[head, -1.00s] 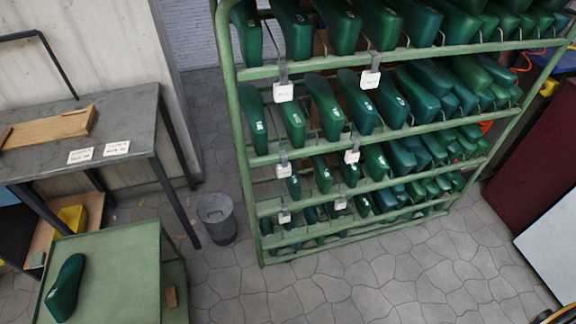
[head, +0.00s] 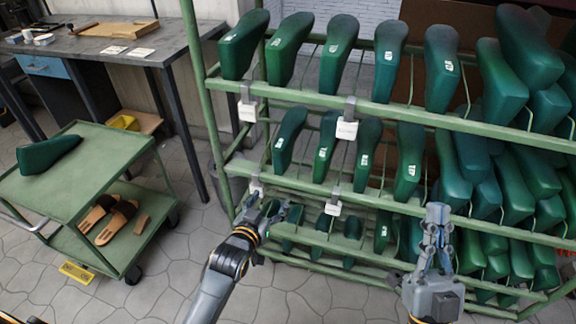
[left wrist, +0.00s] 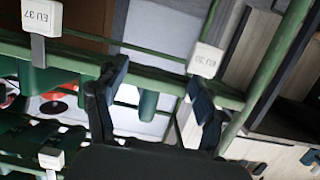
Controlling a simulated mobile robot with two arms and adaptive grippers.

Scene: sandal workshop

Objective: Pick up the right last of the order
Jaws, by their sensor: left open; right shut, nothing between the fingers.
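Several green lasts with white labels hang in rows on the green rack; the upper row (head: 338,55) and the middle row (head: 365,150) show clearly in the head view. Which one is the order's right last cannot be told. A single green last (head: 45,152) lies on the cart top. My left gripper (head: 268,207) is open in front of the rack's lower left part, by a lower row. My right gripper (head: 436,230) is shut and empty, pointing up before the rack.
The green cart (head: 105,145) stands at left, with brown sandals (head: 108,215) on its lower shelf. A grey table (head: 95,45) behind it holds white cards (head: 140,52). White size tags hang from the rack rails; one reads EU 37 (left wrist: 42,16). Floor between cart and rack is clear.

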